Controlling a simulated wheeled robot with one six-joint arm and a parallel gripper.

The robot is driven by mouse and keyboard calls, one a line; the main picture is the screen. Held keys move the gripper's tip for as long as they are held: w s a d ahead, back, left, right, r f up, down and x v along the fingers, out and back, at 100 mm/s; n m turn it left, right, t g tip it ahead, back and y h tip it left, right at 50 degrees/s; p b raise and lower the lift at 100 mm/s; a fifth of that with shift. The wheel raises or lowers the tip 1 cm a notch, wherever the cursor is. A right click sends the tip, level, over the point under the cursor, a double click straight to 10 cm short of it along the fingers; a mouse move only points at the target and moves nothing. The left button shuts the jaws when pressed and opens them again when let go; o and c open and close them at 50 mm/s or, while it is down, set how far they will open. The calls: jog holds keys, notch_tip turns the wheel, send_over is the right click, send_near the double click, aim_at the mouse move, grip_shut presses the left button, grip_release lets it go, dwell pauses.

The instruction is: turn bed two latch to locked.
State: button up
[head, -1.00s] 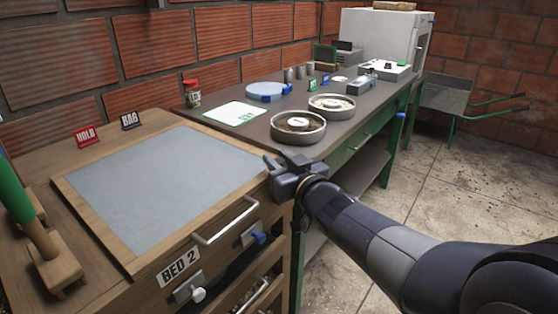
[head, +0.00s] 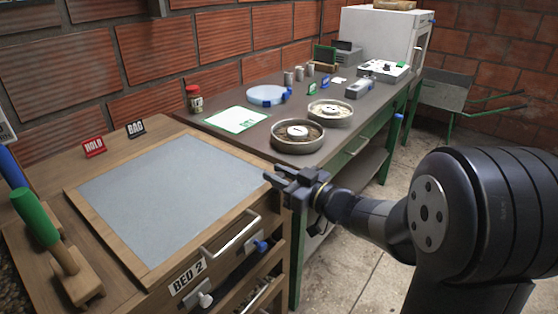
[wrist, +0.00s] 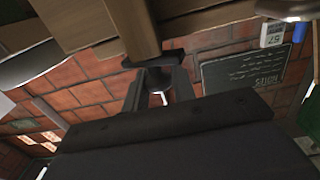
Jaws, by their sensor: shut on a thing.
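The BED 2 label (head: 187,278) is on the front of a wooden cabinet. A white knob (head: 205,299) on a metal plate sits just below and right of the label. A blue lever (head: 262,246) sits further right, under the pull handle (head: 232,236). I cannot tell which of the two is the latch. My gripper (head: 276,174) is at the right front corner of the cabinet top, above and right of both, touching neither.
A grey panel (head: 165,196) fills the wooden top. A green-handled tool (head: 36,217) stands at left. HOLD (head: 94,147) and BAG (head: 136,129) signs stand behind. Round trays (head: 298,147) sit on the dark bench (head: 235,131). Free floor lies at right.

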jog(key=n+g+y+p, duration=0.1)
jog(key=n+g+p, duration=0.1)
jog(key=g, duration=0.1)
jog(key=n+g+y+p, duration=0.2)
jog(key=g, duration=0.1)
jog(key=shift+r+n+p, duration=0.15)
jog(key=shift+n+p, duration=0.15)
jog(key=shift+p, duration=0.05)
jog(key=n+g+p, duration=0.2)
jog(key=g, duration=0.2)
jog(key=n+g+y+p, duration=0.1)
jog(key=n+g+p, duration=0.1)
jog(key=n+g, duration=0.1)
jog(key=shift+g, duration=0.9)
jog(key=n+g+h+p, duration=0.1)
jog(key=n+g+p, duration=0.1)
jog(key=g+p, duration=0.1)
jog(key=shift+r+n+g+p, duration=0.15)
jog(key=shift+n+g+p, duration=0.2)
jog(key=shift+p, duration=0.55)
jog(key=shift+n+g+p, duration=0.25)
jog(key=shift+p, duration=0.25)
jog(key=shift+n+g+h+p, duration=0.4)
jog(key=shift+g+h+p, duration=0.1)
jog(key=shift+p, duration=0.75)
jog(key=shift+f+n+g+p, duration=0.3)
jog(key=shift+g+p, duration=0.1)
jog(key=shift+p, duration=0.15)
jog(key=o, duration=0.9)
